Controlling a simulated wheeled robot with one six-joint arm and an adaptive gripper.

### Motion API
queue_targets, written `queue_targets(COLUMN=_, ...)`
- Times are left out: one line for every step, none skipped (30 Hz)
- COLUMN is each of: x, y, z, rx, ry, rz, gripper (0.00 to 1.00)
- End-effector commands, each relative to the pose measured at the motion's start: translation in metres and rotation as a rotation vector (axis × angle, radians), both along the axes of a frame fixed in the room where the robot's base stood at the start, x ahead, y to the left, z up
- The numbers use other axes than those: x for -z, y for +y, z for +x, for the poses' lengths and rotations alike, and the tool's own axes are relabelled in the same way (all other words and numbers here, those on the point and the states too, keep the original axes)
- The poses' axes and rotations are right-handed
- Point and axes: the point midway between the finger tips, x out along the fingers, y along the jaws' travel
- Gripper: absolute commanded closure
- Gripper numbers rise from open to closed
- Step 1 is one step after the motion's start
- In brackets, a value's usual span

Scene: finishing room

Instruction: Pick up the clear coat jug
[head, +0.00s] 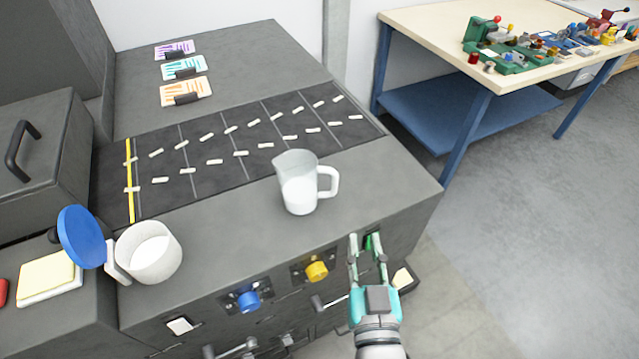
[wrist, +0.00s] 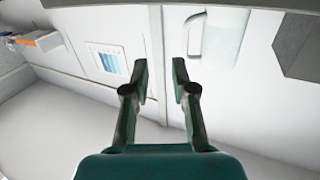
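The clear coat jug (head: 299,190) is a translucent jug with white contents and a handle on its right side. It stands upright on the grey counter (head: 225,225), near the front edge. In the wrist view a pale jug shape with a handle, likely the same jug (wrist: 222,38), is at the upper right, cut off by the top edge. My gripper (head: 367,243) is in front of the counter, to the right of and nearer than the jug. Its fingers are apart with nothing held between them, as the wrist view also shows (wrist: 160,75). It is not touching the jug.
A white tub (head: 150,255) with an open blue lid (head: 80,237) stands on the counter's left. A dark marked strip (head: 235,145) with small white pieces lies behind the jug. Blue (head: 248,300) and yellow (head: 317,271) knobs are on the front face. A workbench (head: 430,18) stands at right.

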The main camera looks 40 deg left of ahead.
Motion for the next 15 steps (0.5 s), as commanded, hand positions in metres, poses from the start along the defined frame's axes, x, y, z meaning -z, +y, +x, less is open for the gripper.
queue_targets(x=-0.011, y=0.014, z=-0.001, rx=-0.024, ry=-0.008, rz=0.007, gripper=0.74)
queue_targets(x=-0.016, y=0.02, z=-0.002, rx=-0.035, ry=-0.011, rz=0.01, gripper=0.74)
queue_targets(x=-0.02, y=0.027, z=-0.002, rx=-0.046, ry=-0.013, rz=0.011, gripper=0.74)
queue_targets(x=-0.024, y=0.031, z=-0.003, rx=-0.053, ry=-0.015, rz=0.013, gripper=0.74)
queue_targets(x=-0.026, y=0.034, z=-0.004, rx=-0.059, ry=-0.016, rz=0.013, gripper=0.74)
queue_targets(x=-0.029, y=0.038, z=-0.004, rx=-0.066, ry=-0.017, rz=0.014, gripper=0.74)
queue_targets(x=-0.03, y=0.041, z=-0.004, rx=-0.069, ry=-0.017, rz=0.014, gripper=0.74)
queue_targets(x=-0.031, y=0.043, z=-0.003, rx=-0.071, ry=-0.017, rz=0.014, gripper=0.74)
queue_targets(x=-0.032, y=0.046, z=-0.001, rx=-0.073, ry=-0.017, rz=0.014, gripper=0.74)
queue_targets(x=-0.032, y=0.049, z=0.001, rx=-0.073, ry=-0.017, rz=0.014, gripper=0.74)
queue_targets(x=-0.032, y=0.051, z=0.003, rx=-0.074, ry=-0.017, rz=0.015, gripper=0.74)
queue_targets(x=-0.032, y=0.055, z=0.007, rx=-0.073, ry=-0.017, rz=0.014, gripper=0.74)
queue_targets(x=-0.032, y=0.058, z=0.01, rx=-0.073, ry=-0.017, rz=0.014, gripper=0.74)
queue_targets(x=-0.032, y=0.062, z=0.013, rx=-0.073, ry=-0.017, rz=0.014, gripper=0.74)
queue_targets(x=-0.032, y=0.066, z=0.017, rx=-0.073, ry=-0.017, rz=0.014, gripper=0.74)
